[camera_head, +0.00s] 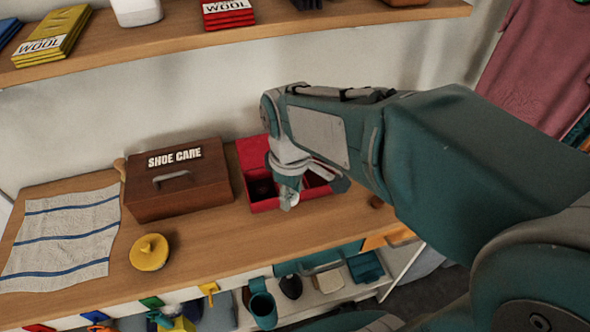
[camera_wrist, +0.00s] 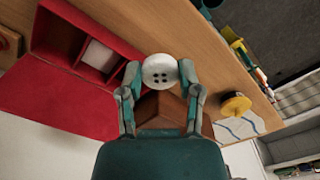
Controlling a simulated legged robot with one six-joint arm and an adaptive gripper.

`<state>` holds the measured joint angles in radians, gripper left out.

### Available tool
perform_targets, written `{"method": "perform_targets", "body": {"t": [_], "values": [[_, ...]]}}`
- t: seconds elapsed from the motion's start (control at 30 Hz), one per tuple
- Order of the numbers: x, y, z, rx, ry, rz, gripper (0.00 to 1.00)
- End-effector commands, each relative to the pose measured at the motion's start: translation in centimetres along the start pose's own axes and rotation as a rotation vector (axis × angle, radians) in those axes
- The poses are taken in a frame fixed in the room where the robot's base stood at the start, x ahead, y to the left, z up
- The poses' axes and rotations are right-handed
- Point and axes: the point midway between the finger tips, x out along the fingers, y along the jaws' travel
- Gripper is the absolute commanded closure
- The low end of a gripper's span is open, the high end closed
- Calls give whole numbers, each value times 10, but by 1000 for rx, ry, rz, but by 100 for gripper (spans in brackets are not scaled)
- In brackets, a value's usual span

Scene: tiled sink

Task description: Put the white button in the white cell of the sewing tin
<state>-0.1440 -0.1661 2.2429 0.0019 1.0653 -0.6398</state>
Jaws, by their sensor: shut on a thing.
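In the wrist view the white button (camera_wrist: 160,71), round with several dark holes, is held between the two fingertips of my gripper (camera_wrist: 160,80). The red sewing tin (camera_wrist: 60,92) lies to the left of the button in that view, with its lid open and divided cells inside. One cell has a white floor (camera_wrist: 98,55); it is empty where I can see it. In the head view my gripper (camera_head: 290,192) is over the front of the red tin (camera_head: 254,156) and hides part of its cells.
A brown shoe care box (camera_head: 178,180) stands left of the tin. A yellow knobbed disc (camera_head: 149,252) and a striped cloth (camera_head: 62,238) lie further left on the wooden counter (camera_head: 205,245). A shelf (camera_head: 180,40) runs above. A small brown thing (camera_head: 376,202) sits right of the tin.

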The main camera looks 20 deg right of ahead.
Motion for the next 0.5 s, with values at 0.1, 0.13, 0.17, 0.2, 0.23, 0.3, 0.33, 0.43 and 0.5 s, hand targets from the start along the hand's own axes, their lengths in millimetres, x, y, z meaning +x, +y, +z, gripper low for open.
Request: {"method": "perform_targets", "body": {"t": [0.1, 0.13, 0.17, 0.2, 0.23, 0.3, 0.33, 0.43, 0.5], "values": [[6, 7, -8, -3, -5, 0, 76], [8, 11, -10, -2, -7, -1, 76], [11, 16, -13, -1, -7, 0, 76], [14, 23, -17, 0, -7, 1, 76], [17, 28, -19, -1, -8, 0, 76], [23, 41, -24, -1, -7, 0, 76], [25, 47, -26, -1, -5, -1, 76], [34, 67, -32, 0, -4, -3, 76], [40, 80, -36, 0, -1, -4, 76]]}}
